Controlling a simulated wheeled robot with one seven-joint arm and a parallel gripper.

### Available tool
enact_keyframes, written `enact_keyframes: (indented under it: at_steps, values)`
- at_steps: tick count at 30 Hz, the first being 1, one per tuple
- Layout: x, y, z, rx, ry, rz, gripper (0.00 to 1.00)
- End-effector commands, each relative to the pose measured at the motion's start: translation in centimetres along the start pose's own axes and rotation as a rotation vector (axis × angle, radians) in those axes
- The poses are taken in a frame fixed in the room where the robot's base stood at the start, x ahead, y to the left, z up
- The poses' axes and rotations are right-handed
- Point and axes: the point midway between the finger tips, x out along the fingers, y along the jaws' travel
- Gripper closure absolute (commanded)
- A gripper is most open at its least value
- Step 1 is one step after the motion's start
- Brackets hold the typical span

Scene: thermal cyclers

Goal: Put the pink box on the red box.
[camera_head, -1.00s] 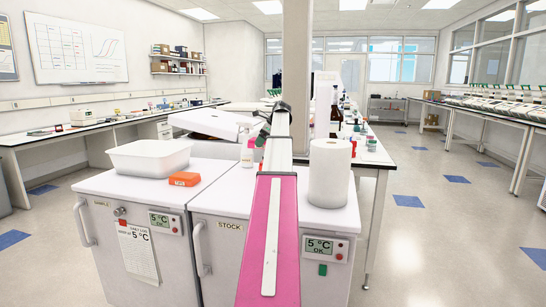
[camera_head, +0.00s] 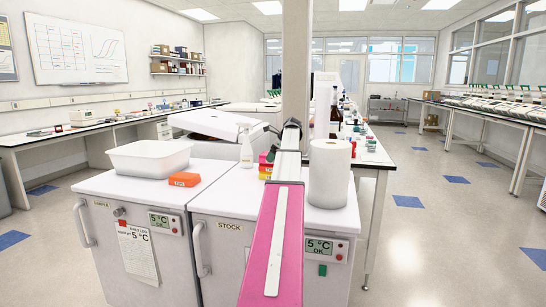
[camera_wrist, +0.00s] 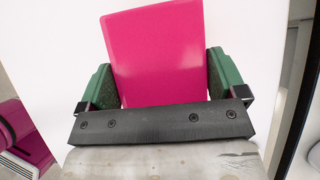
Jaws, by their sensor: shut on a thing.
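The pink box (camera_wrist: 157,52) fills the middle of the wrist view, between the two green fingers of my gripper (camera_wrist: 162,78). My gripper is shut on it from both sides, with a plain white surface behind it. In the head view, a small stack shows just left of my arm: a pink piece (camera_head: 271,156) on top, a red box (camera_head: 265,168) below, and a yellow one (camera_head: 264,176) at the bottom. My arm covers the stack's right side. I cannot tell whether that pink piece is the held box.
An orange box (camera_head: 184,179) and a white tub (camera_head: 149,157) stand on the left cabinet. A white spray bottle (camera_head: 246,148) stands left of the stack, and a paper roll (camera_head: 329,172) right of my arm. A dark bottle (camera_head: 336,122) stands on the bench behind.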

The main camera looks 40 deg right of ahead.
Motion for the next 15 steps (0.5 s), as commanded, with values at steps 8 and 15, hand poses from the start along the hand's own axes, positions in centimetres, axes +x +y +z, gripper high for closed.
enact_keyframes:
  at_steps: [8,15]
  values:
    - [0.17,0.00,-0.09,0.000,0.000,0.000,0.00]
    - [-0.16,-0.02,0.06,0.000,0.000,0.000,0.00]
